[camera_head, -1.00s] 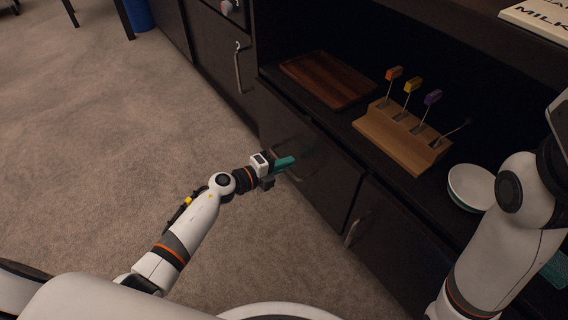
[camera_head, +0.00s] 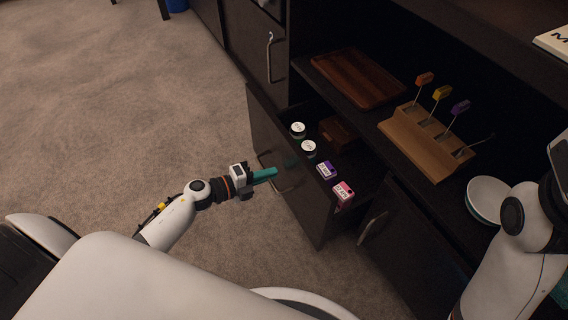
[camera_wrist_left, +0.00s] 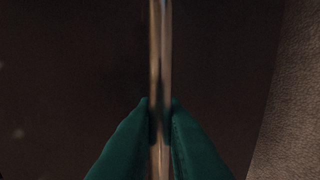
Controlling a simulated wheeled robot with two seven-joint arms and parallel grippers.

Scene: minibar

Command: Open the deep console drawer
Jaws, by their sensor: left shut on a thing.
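The deep console drawer (camera_head: 290,188) is dark and stands pulled out from the console, with its inside showing. In it are two white-lidded round containers, one of them at the back (camera_head: 298,129), a purple box (camera_head: 326,170), a pink box (camera_head: 343,191) and a brown wooden block (camera_head: 337,132). My left gripper (camera_head: 268,174) is at the drawer front, its teal fingers shut on the drawer's metal handle (camera_head: 284,189). In the left wrist view the handle (camera_wrist_left: 160,60) runs upright between the teal fingers (camera_wrist_left: 160,135). My right arm shows at the right edge; its gripper is out of view.
On the console top are a wooden board (camera_head: 357,78), a wooden stand (camera_head: 425,140) with coloured-handled tools and a white bowl (camera_head: 487,199). A neighbouring door with a handle (camera_head: 372,228) is shut to the right. Carpet (camera_head: 150,90) at the left is open floor.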

